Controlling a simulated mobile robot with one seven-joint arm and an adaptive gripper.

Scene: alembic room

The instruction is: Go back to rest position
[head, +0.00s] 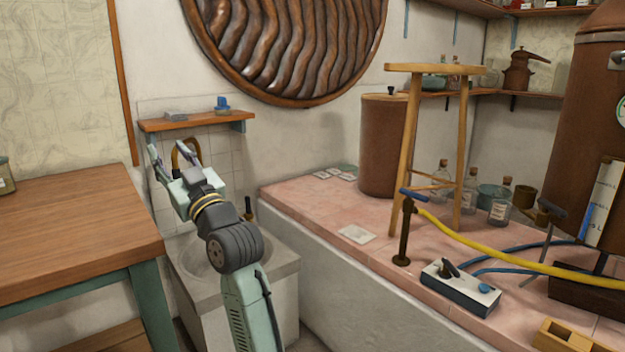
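My gripper (172,157) is raised over the sink at the left-centre. Its fingers point up and away from me and stand spread apart. I see nothing held between them. A curved brass-coloured tap (187,148) shows behind the fingers, and I cannot tell how close they are to it. My arm rises from the bottom of the picture and partly hides the sink (283,272).
A wooden table (70,235) stands at left, close to my arm. A small wall shelf (196,121) hangs behind the gripper. At right, a pink tiled counter (310,200) bears a wooden stool (410,140), bottles, a yellow hose (500,254) and a switch box (460,289).

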